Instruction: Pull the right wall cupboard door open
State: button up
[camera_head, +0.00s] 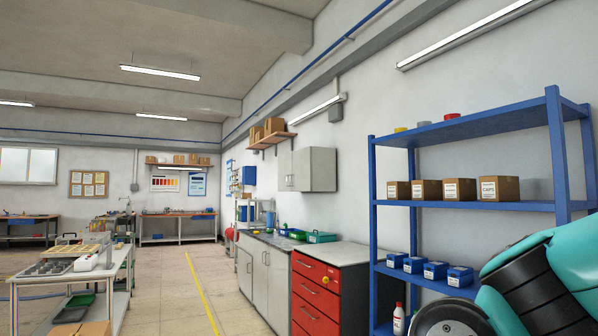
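The grey wall cupboard (323,170) hangs on the right-hand wall, above the workbench and some way ahead of me. I see its front at a steep angle and its near side panel. Its right door (301,169) is the nearer one and looks shut, flush with the left door (282,172). Small handles show near the middle of the front, too small to make out well. Part of my arm, teal and black, fills the lower right corner. My gripper is outside the view.
Below the cupboard stands a bench with grey doors (261,282) and a red drawer cabinet (315,298); green trays (321,237) lie on top. A blue shelf rack (373,200) stands nearer on the right. A work table (120,282) is at left. The floor aisle (172,285) between is clear.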

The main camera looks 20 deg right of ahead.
aim_at(301, 158)
jog(key=u, duration=0.25)
jog(key=i, duration=2.75)
jog(key=u, duration=0.2)
jog(key=i, duration=2.05)
jog(key=z, duration=0.3)
jog(key=i, duration=2.1)
jog(key=z, duration=0.8)
jog(key=i, duration=2.35)
jog(key=z, duration=0.4)
